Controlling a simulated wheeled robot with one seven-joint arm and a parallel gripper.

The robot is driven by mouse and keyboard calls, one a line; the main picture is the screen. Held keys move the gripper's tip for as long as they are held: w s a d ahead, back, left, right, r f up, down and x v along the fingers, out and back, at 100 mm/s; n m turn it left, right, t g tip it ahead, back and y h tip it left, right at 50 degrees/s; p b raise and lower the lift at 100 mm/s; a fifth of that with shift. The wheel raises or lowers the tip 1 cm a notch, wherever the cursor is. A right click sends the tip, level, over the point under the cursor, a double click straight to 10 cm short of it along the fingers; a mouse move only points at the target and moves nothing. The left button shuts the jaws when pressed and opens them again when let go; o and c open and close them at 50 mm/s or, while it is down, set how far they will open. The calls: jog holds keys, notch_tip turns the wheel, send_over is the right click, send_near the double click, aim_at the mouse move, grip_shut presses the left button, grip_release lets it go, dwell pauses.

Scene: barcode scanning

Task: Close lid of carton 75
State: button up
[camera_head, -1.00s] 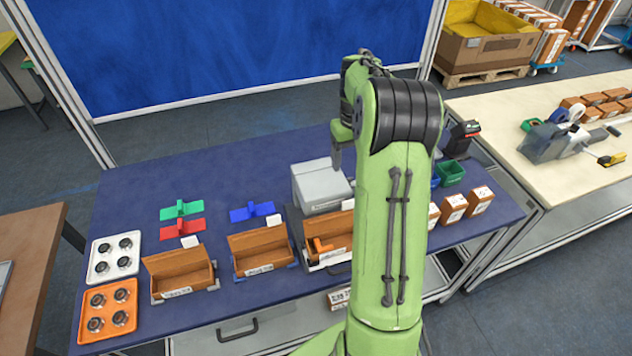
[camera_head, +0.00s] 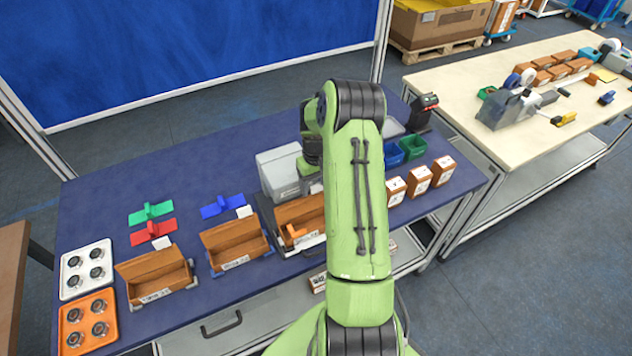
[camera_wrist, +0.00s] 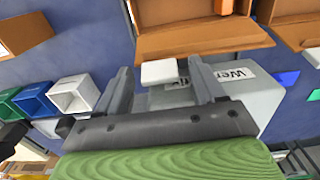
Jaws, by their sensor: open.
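Three open brown cartons stand in a row on the blue table in the head view: left (camera_head: 157,278), middle (camera_head: 236,246) and right (camera_head: 300,222). I cannot read which is carton 75. The right one holds an orange piece (camera_head: 296,232), and my arm partly covers its right side. In the wrist view my gripper (camera_wrist: 163,82) is open and empty. Its fingers point toward an open carton (camera_wrist: 200,38) with its lid panel raised. A small white card (camera_wrist: 159,72) shows between the fingers. In the head view the fingers are mostly hidden by my arm.
A grey box (camera_head: 280,170) stands behind the right carton; its lettered side shows in the wrist view (camera_wrist: 255,105). Small closed cartons (camera_head: 420,181), a green bin (camera_head: 412,147) and a blue bin (camera_head: 393,153) stand to the right. Trays (camera_head: 88,322) lie far left.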

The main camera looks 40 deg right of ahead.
grip_shut()
dwell(0.3)
jog(key=shift+s+d+f+b, duration=0.1)
jog(key=shift+d+b, duration=0.05)
jog(key=shift+b, duration=0.3)
